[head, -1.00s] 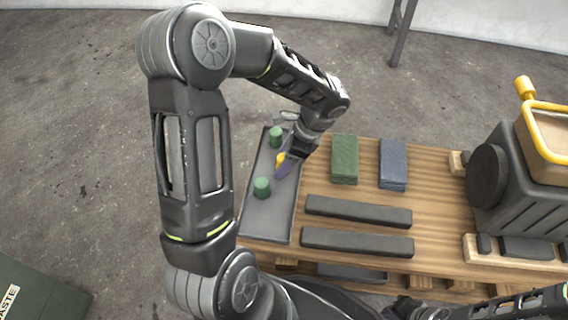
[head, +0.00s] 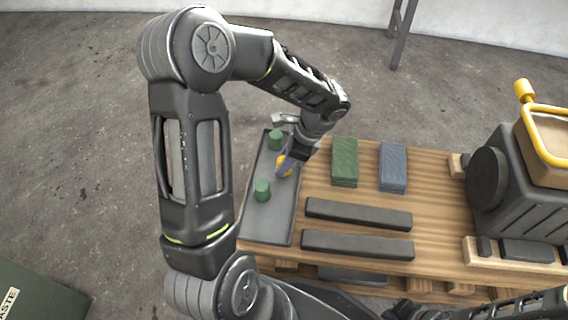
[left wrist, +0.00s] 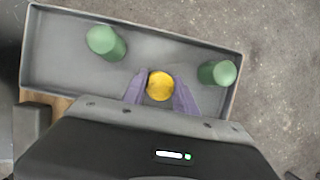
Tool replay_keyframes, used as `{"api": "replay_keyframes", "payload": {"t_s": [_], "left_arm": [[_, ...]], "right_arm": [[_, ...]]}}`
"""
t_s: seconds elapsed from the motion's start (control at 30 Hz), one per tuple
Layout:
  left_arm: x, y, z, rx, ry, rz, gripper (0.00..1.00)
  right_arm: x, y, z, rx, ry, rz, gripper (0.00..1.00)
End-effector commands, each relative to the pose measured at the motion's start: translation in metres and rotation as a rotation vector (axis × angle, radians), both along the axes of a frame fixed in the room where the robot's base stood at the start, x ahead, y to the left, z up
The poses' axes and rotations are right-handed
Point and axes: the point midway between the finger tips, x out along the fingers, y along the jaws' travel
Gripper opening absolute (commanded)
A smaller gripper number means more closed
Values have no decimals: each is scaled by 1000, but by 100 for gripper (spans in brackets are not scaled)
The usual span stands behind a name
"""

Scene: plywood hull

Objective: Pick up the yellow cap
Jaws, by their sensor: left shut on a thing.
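The yellow cap (head: 284,167) is in the grey tray (head: 266,229) at the left end of the wooden pallet, between two green caps. In the left wrist view the yellow cap (left wrist: 160,86) sits between the purple fingertips of my left gripper (left wrist: 160,95), which is shut on it. In the head view my left gripper (head: 287,163) partly hides the cap. I cannot tell whether the cap touches the tray floor. My right gripper cannot be made out; only part of what seems to be my right arm shows at the lower right.
One green cap (head: 275,140) stands behind the yellow one and another green cap (head: 262,190) in front, both close to the gripper. Green pads (head: 344,160), blue pads (head: 393,166) and dark bars (head: 358,213) lie right of the tray. A dark machine (head: 520,190) stands further right.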

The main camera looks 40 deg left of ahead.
Motion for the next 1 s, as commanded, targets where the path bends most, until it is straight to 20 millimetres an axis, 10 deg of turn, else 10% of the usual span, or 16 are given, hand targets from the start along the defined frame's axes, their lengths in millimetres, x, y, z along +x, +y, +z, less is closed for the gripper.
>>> {"api": "replay_keyframes", "payload": {"t_s": [0.27,0.63,1.0], "left_arm": [[0,0,0,0,0,0,0],[0,0,5,0,-1,0,0],[1,0,69,1,-3,0,0]], "right_arm": [[0,0,0,0,0,0,0],[0,0,3,0,1,0,0],[-5,1,33,4,12,8,0]]}}
